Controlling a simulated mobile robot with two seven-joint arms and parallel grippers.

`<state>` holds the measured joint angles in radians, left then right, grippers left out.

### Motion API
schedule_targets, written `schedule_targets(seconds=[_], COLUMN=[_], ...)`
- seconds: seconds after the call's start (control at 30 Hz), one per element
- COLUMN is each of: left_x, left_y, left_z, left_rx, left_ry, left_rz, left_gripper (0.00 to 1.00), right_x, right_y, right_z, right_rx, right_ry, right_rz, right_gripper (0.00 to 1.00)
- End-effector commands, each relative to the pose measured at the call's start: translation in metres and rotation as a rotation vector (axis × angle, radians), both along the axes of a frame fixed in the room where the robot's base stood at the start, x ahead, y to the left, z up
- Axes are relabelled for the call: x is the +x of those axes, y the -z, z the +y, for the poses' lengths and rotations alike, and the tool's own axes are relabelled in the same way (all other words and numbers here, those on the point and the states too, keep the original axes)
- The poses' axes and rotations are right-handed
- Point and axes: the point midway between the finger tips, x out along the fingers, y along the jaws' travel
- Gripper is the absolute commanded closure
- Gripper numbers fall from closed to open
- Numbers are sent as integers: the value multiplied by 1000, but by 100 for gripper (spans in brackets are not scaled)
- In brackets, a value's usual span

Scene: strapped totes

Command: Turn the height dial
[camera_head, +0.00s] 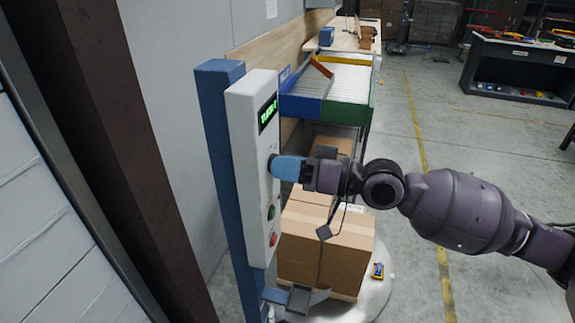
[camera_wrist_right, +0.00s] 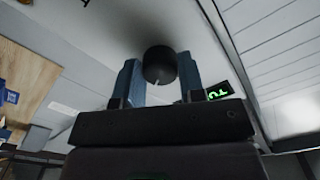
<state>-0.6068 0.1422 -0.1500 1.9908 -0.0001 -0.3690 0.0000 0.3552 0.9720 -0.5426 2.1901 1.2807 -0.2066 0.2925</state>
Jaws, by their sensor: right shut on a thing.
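The height dial is a round black knob (camera_wrist_right: 159,65) with a small white mark on the white control panel (camera_head: 252,160). In the head view it is mostly hidden behind my right gripper (camera_head: 274,168), whose blue fingers reach the panel from the right. In the right wrist view the two fingers of my right gripper (camera_wrist_right: 160,78) stand on either side of the knob and are shut on it. A green lit display (camera_head: 267,112) sits above the dial. A green button (camera_head: 271,212) and a red button (camera_head: 273,239) sit below it. My left gripper is not in view.
The panel is mounted on a blue post (camera_head: 222,150). Cardboard boxes (camera_head: 345,245) stand on a round turntable (camera_head: 375,300) behind my right arm, with a small yellow and blue item (camera_head: 377,271) beside them. Blue and green bins (camera_head: 338,110) stand farther back. Open floor lies to the right.

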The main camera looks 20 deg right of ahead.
Motion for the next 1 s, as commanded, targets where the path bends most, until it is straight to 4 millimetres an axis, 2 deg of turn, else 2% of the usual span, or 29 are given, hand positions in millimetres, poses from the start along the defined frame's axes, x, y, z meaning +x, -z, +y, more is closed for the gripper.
schedule_targets(seconds=[0.07,0.1,0.23,0.27,0.67,1.0], left_x=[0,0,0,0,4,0], left_y=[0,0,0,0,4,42], left_z=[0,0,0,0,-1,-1], left_rx=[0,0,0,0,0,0], left_ry=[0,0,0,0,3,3], left_rz=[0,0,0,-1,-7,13], left_gripper=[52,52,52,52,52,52], right_x=[0,0,0,0,-2,-20], right_y=[0,0,0,0,2,6], right_z=[0,0,0,0,-5,-32], right_rx=[1,1,0,0,-1,-3], right_ry=[1,1,1,1,1,2], right_rz=[-2,-2,-1,-1,-3,1], right_gripper=[87,60,40,38,38,38])
